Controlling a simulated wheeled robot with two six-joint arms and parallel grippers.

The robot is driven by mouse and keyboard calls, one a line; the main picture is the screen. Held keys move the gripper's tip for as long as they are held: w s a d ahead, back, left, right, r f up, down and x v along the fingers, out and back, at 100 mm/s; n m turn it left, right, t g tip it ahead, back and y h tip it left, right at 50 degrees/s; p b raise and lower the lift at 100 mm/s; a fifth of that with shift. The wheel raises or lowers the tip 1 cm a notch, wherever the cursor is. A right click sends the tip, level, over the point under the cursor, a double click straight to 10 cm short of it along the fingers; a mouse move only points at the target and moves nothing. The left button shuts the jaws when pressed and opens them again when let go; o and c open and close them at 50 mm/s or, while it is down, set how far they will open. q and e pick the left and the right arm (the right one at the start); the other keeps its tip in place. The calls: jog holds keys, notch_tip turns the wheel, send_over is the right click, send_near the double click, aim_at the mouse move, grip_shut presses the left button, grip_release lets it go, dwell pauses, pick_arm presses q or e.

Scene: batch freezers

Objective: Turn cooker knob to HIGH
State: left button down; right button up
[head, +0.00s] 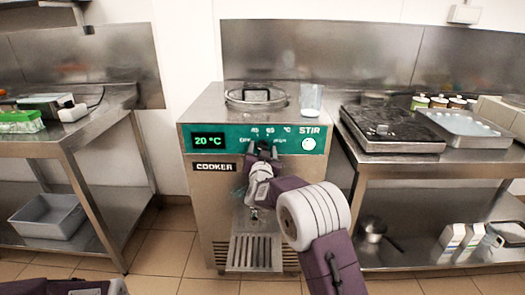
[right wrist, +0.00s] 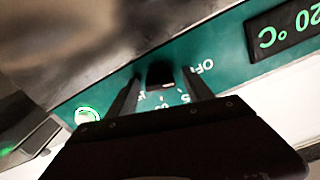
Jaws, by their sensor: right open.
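The cooker (head: 205,210) is a steel cabinet with a green control panel (head: 227,136). Its display (head: 209,141) reads 20 °C, and a pale round STIR button (head: 308,144) is at the right. My right gripper (head: 263,149) is at the middle of the panel and hides most of the knob in the head view. In the right wrist view the dark knob (right wrist: 160,72) lies between the two open fingers, with OFF lettering beside it. I cannot tell whether the fingers touch it, or its exact setting. My left gripper is out of view.
A lidded opening (head: 256,97) and a clear cup (head: 311,100) are on the cooker's top. A steel table (head: 100,128) stands at the left, and another (head: 390,162) at the right holds a dark flat appliance (head: 385,127). Tiled floor shows between them.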

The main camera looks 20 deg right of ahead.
grip_shut()
